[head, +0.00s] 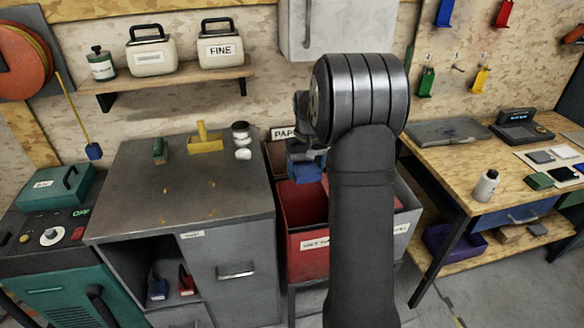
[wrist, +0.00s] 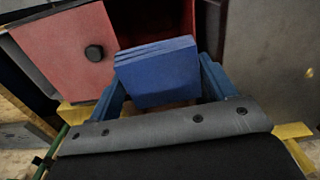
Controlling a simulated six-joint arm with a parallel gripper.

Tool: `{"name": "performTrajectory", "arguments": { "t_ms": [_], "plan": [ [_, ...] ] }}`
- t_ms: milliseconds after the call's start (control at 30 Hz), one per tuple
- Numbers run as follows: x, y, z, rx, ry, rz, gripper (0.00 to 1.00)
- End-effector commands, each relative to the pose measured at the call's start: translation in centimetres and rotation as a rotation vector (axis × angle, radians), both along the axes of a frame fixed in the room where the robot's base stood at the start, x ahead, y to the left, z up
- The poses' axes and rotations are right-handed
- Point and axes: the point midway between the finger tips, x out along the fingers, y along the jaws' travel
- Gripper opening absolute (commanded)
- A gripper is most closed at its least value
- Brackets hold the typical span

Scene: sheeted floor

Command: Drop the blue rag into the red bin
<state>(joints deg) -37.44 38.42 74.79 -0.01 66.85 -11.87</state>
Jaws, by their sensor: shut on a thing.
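The blue rag (head: 307,173) is a folded, layered pad held in my gripper (head: 303,158). In the wrist view the rag (wrist: 158,70) sits between the two blue fingers of my gripper (wrist: 163,84), which are shut on it. The red bin (head: 306,242) stands right of the grey cabinet, with a white label on its front. In the head view the rag overlaps the back of the bin's open top. The wrist view shows a dark red interior (wrist: 160,20) beyond the rag. My arm hides the bin's right part.
A brown bin (head: 277,155) with a paper label stands behind the red bin, and a grey bin (head: 405,215) to its right. The grey cabinet (head: 185,215) is at left, the wooden workbench (head: 450,160) at right.

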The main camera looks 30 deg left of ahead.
Motion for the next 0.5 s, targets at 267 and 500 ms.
{"name": "performTrajectory", "arguments": {
  "t_ms": [267,500],
  "plan": [
    [5.2,-2.0,-3.8,0.0,0.0,-0.002,0.54],
    [5.7,-2.2,-5.7,-0.001,0.001,0.001,0.54]
  ]
}}
